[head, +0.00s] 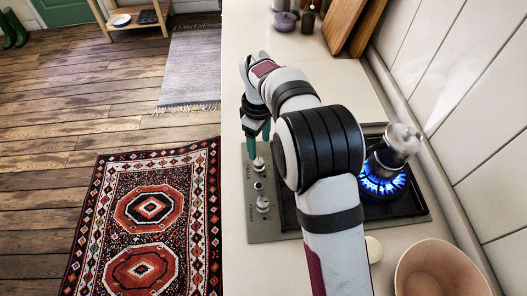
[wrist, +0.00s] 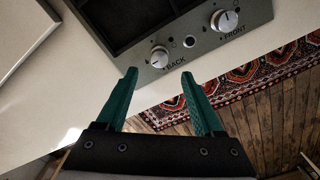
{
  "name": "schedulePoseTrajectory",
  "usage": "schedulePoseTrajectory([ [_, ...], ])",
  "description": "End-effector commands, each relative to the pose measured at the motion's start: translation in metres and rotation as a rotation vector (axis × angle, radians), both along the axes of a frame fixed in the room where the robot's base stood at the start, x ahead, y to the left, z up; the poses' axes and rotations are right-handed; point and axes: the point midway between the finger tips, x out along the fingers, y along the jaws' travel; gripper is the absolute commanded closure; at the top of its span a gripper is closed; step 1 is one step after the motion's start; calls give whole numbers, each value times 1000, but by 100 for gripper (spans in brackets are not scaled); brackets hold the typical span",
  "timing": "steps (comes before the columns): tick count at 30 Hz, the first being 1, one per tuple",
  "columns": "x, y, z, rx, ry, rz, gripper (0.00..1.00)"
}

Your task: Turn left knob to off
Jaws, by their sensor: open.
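The knob marked BACK (wrist: 159,57) is on the left in the wrist view; it also shows in the head view (head: 258,163). The knob marked FRONT (wrist: 228,20) is to its right, and in the head view (head: 263,204) it is nearer the camera. Both are pale knobs on the grey hob panel (wrist: 205,62). My gripper (wrist: 157,75) is open and empty. Its teal fingertips are apart, just short of the BACK knob and to either side of it. In the head view my gripper (head: 257,142) is just beyond that knob. I cannot tell whether they touch.
A moka pot (head: 397,143) stands over a lit blue flame (head: 383,184) at the hob's right. My arm hides much of the hob. A terracotta bowl (head: 440,272) is at the near right. Cutting boards (head: 352,20) and small jars (head: 285,21) stand at the back. The tiled wall bounds the right.

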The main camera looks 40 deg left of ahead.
Motion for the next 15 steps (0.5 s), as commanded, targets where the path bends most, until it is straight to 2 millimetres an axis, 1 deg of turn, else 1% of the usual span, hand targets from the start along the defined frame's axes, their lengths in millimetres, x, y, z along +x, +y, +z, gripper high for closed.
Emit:
schedulePoseTrajectory([
  [1, -1, -1, -15, -4, 3, -1, 31],
  [3, 0, -1, -34, -3, 2, -1, 31],
  [6, 0, -1, -55, 0, 2, -2, 31],
  [10, 0, -1, -71, 0, 1, -3, 31],
  [15, 0, 0, -78, 1, 0, -3, 31],
])
